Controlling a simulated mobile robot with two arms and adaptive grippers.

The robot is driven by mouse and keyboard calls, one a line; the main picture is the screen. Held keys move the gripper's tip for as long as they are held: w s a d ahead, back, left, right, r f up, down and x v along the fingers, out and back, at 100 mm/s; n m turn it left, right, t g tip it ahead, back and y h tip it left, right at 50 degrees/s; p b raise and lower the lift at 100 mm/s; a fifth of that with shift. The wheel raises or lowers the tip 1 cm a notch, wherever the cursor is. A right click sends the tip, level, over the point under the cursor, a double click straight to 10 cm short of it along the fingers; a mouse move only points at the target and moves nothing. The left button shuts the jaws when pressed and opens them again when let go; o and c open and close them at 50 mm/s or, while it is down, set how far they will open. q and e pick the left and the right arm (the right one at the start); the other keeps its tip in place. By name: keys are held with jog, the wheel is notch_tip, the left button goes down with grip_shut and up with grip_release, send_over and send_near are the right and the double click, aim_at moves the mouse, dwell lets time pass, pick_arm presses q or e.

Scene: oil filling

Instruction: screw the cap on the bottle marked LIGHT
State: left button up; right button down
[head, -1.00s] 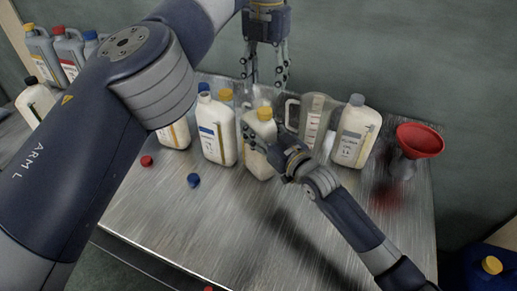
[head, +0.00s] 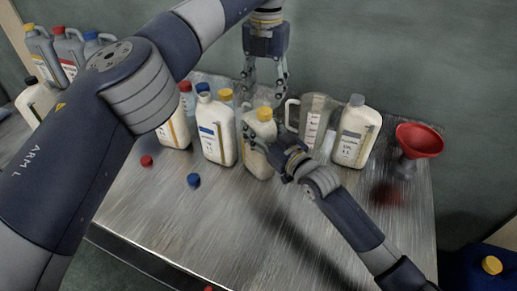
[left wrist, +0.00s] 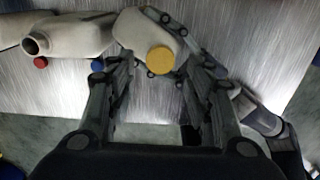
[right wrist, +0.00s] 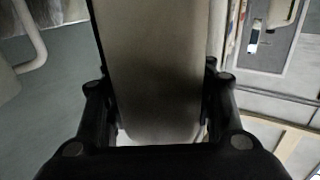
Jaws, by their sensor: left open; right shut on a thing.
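A pale bottle (head: 259,152) stands upright on the metal table with a yellow cap (head: 264,114) over its neck. The cap also shows from above in the left wrist view (left wrist: 160,60). Labels are too small to read, so I cannot tell which bottle is marked LIGHT. My right gripper (head: 256,142) is shut on this bottle's body, which fills the right wrist view (right wrist: 155,70). My left gripper (head: 264,96) is open, pointing down above the yellow cap, fingers apart and empty. I cannot tell how tightly the cap sits.
A blue-labelled bottle (head: 216,135) with an open neck stands to the left. A blue cap (head: 193,180) and a red cap (head: 146,160) lie in front. A clear jug (head: 315,120), a grey-capped bottle (head: 356,135) and a red funnel (head: 419,140) stand right.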

aim_at(265, 110)
pick_arm(q)
jog(key=shift+f, duration=2.45)
grip_shut()
jog(key=shift+o, duration=0.6)
grip_release()
jog(key=shift+r, duration=3.75)
